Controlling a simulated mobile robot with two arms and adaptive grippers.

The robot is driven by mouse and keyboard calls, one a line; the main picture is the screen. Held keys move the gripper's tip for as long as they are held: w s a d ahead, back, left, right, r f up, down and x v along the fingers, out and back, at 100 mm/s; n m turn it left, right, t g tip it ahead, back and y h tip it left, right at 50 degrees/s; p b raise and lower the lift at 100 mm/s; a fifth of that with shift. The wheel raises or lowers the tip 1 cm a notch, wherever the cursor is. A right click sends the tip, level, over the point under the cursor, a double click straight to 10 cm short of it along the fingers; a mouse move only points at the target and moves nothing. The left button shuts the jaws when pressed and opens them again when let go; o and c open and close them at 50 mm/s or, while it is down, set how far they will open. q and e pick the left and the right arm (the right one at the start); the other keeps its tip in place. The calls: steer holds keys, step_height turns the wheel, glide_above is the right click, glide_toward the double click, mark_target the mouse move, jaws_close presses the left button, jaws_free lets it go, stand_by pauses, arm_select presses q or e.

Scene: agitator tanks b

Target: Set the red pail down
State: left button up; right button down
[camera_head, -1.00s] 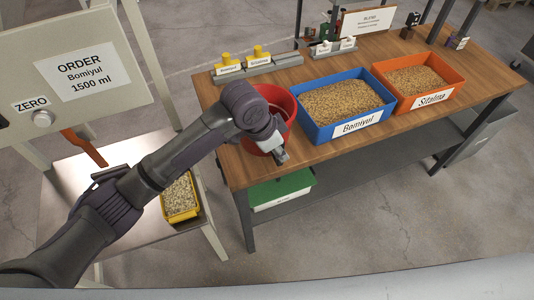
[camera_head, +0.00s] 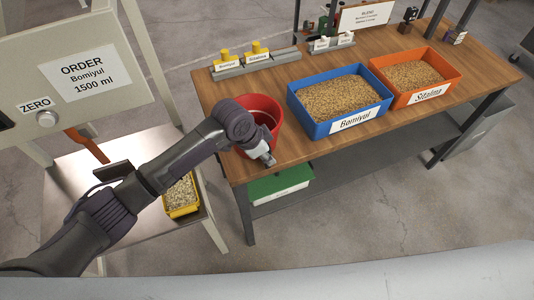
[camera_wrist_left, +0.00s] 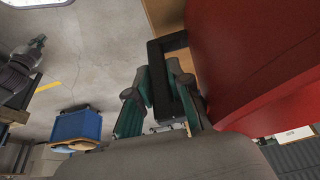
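The red pail (camera_head: 262,105) is upright over the front left corner of the wooden workbench (camera_head: 292,148). I cannot tell whether its bottom touches the top. My left gripper (camera_head: 268,158) is at the pail's front side, and my arm hides part of the pail. In the left wrist view the gripper (camera_wrist_left: 162,95) has its fingers on both sides of the pail's black handle (camera_wrist_left: 172,45) and looks shut on it. The pail's red wall (camera_wrist_left: 255,60) fills the right of that view. My right gripper is not in view.
A blue bin marked Bomiyul (camera_head: 318,128) stands right of the pail, with an orange bin marked Sitalma (camera_head: 428,95) beyond it. Weights on a grey rack (camera_head: 286,56) are behind. A yellow tray of grain (camera_head: 181,212) sits on the metal stand at left. Bare wood shows between pail and blue bin.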

arm_select(q)
steer(key=o, duration=0.3)
steer(key=shift+o, duration=0.2)
steer(key=shift+r, duration=0.1)
steer(key=b+v, duration=0.1)
steer(key=v, duration=1.1)
steer(key=shift+b, duration=0.3)
steer(key=shift+d+r, duration=0.1)
